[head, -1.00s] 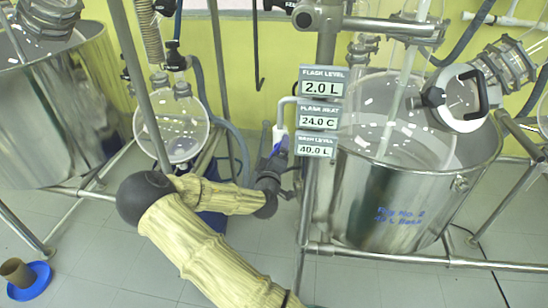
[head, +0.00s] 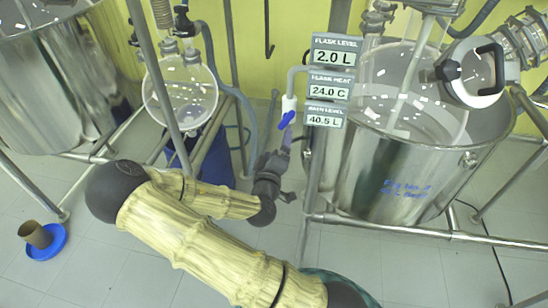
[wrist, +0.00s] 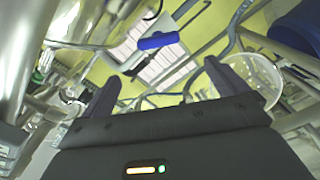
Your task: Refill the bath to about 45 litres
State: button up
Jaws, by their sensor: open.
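The bath (head: 385,190) is the large steel vessel at the right of the head view, with blue "Rig No 2" lettering. Its bath level readout (head: 325,121) shows 40.5 L. A blue tap handle (head: 286,119) sits slanted on a white valve (head: 289,103) just left of the readouts. The blue handle also shows in the wrist view (wrist: 158,41), ahead of the fingers. My gripper (head: 283,152) is below the handle, apart from it. In the wrist view my gripper (wrist: 168,88) is open, with nothing between its fingers.
Readouts above show flask level 2.0 L (head: 335,50) and flask heat 24.0 C (head: 330,86). A round glass flask (head: 180,95) and steel frame poles stand close left. A horizontal rail (head: 400,228) crosses before the bath. A brown cup on a blue dish (head: 42,240) is lower left.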

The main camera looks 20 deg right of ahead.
jog(key=shift+s+a+r+p, duration=0.3)
jog(key=shift+a+p, duration=0.15)
jog(key=shift+p, duration=1.4)
jog(key=shift+s+p, duration=0.1)
jog(key=shift+p, duration=0.35)
jog(key=shift+d+f+p+v, duration=0.1)
jog(key=shift+f+p+v, duration=0.1)
jog(key=shift+p+v, duration=0.75)
jog(key=shift+d+f+p+v, duration=0.2)
jog(key=shift+p+v, duration=0.3)
jog(key=shift+v, duration=0.7)
jog(key=shift+s, duration=0.15)
dwell(3.4)
